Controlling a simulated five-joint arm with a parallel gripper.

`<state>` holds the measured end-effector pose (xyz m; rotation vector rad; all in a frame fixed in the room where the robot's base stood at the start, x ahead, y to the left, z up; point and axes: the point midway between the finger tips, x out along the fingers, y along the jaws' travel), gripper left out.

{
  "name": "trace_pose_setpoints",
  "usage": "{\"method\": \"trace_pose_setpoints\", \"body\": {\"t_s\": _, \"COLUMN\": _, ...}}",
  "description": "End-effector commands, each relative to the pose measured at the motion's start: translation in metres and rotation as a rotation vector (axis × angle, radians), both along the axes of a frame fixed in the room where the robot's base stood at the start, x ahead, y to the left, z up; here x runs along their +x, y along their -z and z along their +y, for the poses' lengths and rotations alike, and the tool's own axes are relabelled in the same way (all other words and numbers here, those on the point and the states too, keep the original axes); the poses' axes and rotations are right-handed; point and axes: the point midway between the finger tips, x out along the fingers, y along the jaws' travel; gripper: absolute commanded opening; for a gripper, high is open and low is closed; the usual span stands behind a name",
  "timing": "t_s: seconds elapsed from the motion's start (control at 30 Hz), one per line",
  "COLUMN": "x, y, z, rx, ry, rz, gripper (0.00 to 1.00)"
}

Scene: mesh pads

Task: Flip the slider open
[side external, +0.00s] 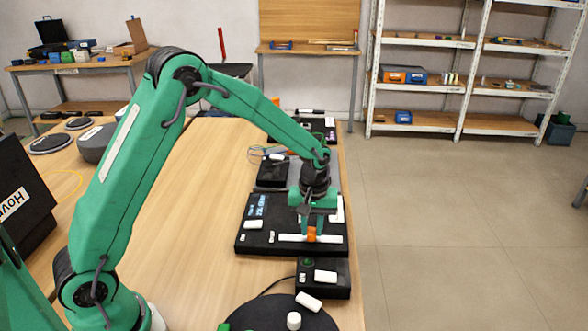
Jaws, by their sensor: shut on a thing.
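A black panel (262,241) lies on the wooden table with a long white slider strip (289,238) along its near edge. A small orange slider knob (311,236) stands on the strip, right of its middle. My green gripper (311,227) points down over the strip and is shut on the orange knob. The fingertips are small here and partly hide the knob.
A smaller black box (337,289) with a white switch and a green button sits in front of the panel. A round black pad (265,316) with white pieces lies nearer. More black devices (270,174) stand behind. The table is clear on the left of the panel (195,230).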

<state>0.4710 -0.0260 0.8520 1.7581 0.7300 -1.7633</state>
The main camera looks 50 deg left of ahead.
Motion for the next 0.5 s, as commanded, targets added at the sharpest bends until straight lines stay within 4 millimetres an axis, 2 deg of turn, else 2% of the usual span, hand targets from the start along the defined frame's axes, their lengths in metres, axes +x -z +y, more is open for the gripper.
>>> {"method": "trace_pose_setpoints", "body": {"t_s": 0.3, "x": 0.035, "y": -0.001, "z": -0.033, "rx": -0.001, "ry": 0.001, "rz": -0.008, "gripper": 0.00}}
{"method": "trace_pose_setpoints", "body": {"t_s": 0.5, "x": 0.047, "y": -0.001, "z": -0.045, "rx": -0.001, "ry": -0.001, "rz": -0.008, "gripper": 0.00}}
